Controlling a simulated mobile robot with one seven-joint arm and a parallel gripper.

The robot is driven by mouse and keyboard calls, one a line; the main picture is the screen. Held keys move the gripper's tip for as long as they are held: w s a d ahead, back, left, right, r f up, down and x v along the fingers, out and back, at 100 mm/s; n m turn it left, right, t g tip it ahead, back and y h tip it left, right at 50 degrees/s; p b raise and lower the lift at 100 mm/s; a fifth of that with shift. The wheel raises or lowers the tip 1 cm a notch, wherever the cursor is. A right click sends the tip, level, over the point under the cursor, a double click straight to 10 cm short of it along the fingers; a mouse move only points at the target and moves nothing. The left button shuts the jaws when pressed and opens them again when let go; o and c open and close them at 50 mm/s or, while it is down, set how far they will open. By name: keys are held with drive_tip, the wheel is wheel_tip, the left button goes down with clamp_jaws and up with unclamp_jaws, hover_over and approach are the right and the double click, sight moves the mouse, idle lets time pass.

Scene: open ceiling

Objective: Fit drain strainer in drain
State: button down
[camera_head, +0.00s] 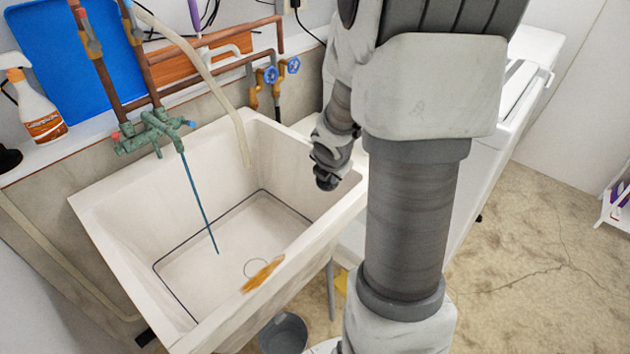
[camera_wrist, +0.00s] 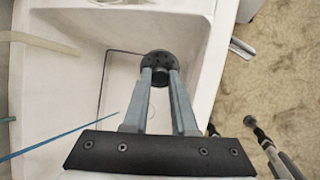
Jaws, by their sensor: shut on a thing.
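The drain strainer (camera_wrist: 158,62) is a small round black piece with holes, seen in the wrist view. My gripper (camera_wrist: 160,77) is shut on it, with the strainer between the fingertips. In the head view, the end of my arm hangs over the right side of the white sink (camera_head: 140,240), above its floor. The drain (camera_head: 257,267) shows as a thin circle on the sink floor, toward the front. The strainer is apart from it, up and to the right in the head picture. I cannot make out the drain clearly in the wrist view.
A green tap (camera_head: 155,130) stands at the sink's back, with a thin blue line running down into the basin. A pale hose (camera_head: 240,135) hangs over the back rim. An orange stain (camera_head: 262,273) lies beside the drain. A grey bucket (camera_head: 283,333) stands below the sink.

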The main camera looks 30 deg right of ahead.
drive_tip(key=w+a+f+n+g+y+p, duration=0.1)
drive_tip(key=w+a+f+n+g, duration=0.15)
drive_tip(key=w+a+f, duration=0.6)
drive_tip(key=n+g+y+p, duration=0.1)
drive_tip(key=n+g, duration=0.1)
drive_tip(key=n, duration=0.1)
hover_over(257, 270)
wheel_tip(257, 270, down, 12)
drive_tip(key=r, duration=0.1)
drive_tip(key=f+b, duration=0.4)
drive_tip(key=f, duration=0.1)
drive_tip(key=f+b, duration=0.2)
drive_tip(key=shift+s+a+f, duration=0.2)
drive_tip(key=shift+s+a, duration=0.05)
drive_tip(key=shift+f+b, duration=0.85)
drive_tip(key=shift+f, duration=0.45)
drive_tip(key=shift+f+b, duration=0.45)
drive_tip(key=shift+f, duration=0.35)
drive_tip(key=c, duration=0.6)
unclamp_jaws()
drive_tip(key=shift+c, duration=0.2)
